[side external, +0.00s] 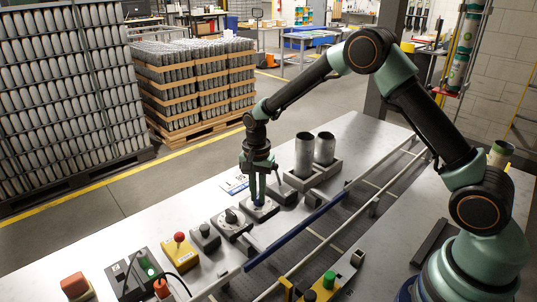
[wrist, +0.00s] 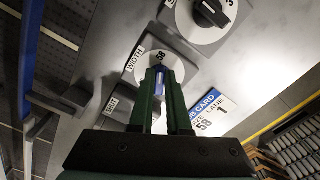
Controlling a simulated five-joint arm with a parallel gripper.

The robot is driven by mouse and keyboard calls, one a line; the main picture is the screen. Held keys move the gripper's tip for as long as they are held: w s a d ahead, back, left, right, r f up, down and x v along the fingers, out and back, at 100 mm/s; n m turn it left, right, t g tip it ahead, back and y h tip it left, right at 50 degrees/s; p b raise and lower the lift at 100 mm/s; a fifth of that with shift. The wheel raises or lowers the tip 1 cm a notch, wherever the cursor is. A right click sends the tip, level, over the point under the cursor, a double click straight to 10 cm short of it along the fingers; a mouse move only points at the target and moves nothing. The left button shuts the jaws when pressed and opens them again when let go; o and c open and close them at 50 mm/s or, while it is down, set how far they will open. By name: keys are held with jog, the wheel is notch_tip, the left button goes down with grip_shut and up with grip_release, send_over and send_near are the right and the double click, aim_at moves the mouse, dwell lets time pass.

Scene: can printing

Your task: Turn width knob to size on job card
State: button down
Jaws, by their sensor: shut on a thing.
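The width knob (wrist: 159,93) is blue and sits on a round white dial (wrist: 177,70) beside a WIDTH label (wrist: 134,60). The number 58 shows at the dial's upper edge; my fingers hide much of the rest. My gripper (wrist: 158,98) is shut on the knob, one dark green finger on each side. In the side view my gripper (side external: 258,199) points straight down onto the dial's box (side external: 268,212). The job card (wrist: 212,115) lies flat beside the dial and reads size 58, lane 1. It also shows in the side view (side external: 235,184).
A second dial with a black knob (side external: 231,216) stands next to the width dial. A red-topped yellow button box (side external: 180,248) is farther left. Two metal cans (side external: 304,155) stand in grey holders to the right. A railed conveyor (side external: 330,232) runs alongside.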

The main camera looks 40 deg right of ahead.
jog(key=shift+r, duration=0.1)
jog(key=c, duration=0.9)
grip_release()
notch_tip(320, 180, up, 12)
jog(key=s+d+r+n+t, duration=0.25)
jog(key=s+r+n, duration=0.35)
jog(key=s+r, duration=0.4)
jog(key=s+n+t, duration=0.1)
jog(key=s+n, duration=0.1)
jog(key=s, duration=0.1)
jog(key=s+n+t, duration=0.1)
jog(key=s+n, duration=0.1)
jog(key=s, duration=0.1)
jog(key=s+n+t, duration=0.1)
jog(key=s+n, duration=0.1)
jog(key=s, duration=0.1)
jog(key=shift+s+d+f, duration=0.25)
jog(key=shift+s+d, duration=0.05)
jog(key=shift+d, duration=0.05)
